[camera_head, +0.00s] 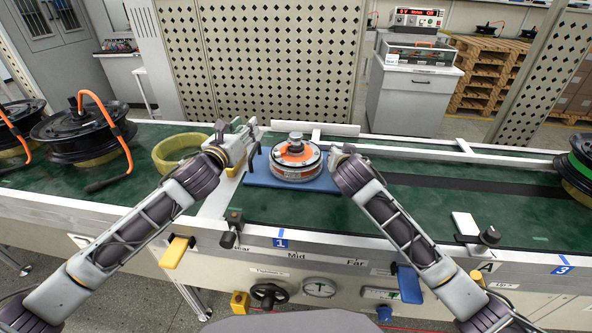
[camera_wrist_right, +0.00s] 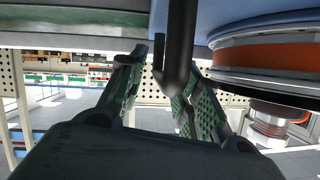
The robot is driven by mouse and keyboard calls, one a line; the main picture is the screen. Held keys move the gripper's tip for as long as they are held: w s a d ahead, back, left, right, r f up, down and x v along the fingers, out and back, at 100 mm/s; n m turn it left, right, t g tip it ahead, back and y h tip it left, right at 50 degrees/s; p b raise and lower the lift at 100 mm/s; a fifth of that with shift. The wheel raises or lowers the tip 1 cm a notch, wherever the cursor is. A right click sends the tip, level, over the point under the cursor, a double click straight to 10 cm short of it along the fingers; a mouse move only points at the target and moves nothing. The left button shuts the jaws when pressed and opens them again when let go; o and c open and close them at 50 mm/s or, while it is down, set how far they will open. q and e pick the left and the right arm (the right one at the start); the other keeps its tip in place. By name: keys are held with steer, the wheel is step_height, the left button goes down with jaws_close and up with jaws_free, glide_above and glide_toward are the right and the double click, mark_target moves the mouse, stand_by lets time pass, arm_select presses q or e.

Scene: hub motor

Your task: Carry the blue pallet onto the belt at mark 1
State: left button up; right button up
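The blue pallet (camera_head: 262,181) is over the green belt, behind the blue mark 1 (camera_head: 281,243). I cannot tell whether it rests on the belt. It carries a round motor (camera_head: 296,160) with an orange and silver top. My left gripper (camera_head: 245,138) is at the pallet's left end by a dark upright post; its grip is unclear. My right gripper (camera_wrist_right: 165,68) is at the right end, hidden by my wrist in the head view. In the right wrist view its fingers stand apart, with a black post (camera_wrist_right: 180,45) between them. The pallet's underside or edge shows above.
A yellow ring (camera_head: 178,148) and black hub motors with orange cables (camera_head: 85,133) are at left. Another wheel with a green band (camera_head: 580,160) is at far right. A white rail (camera_head: 450,152) runs behind the belt.

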steer(key=v, duration=1.1)
steer(key=shift+s, duration=0.25)
arm_select(q)
steer(key=shift+r, duration=0.1)
arm_select(e)
steer(key=shift+a+r, duration=0.1)
steer(key=shift+r, duration=0.1)
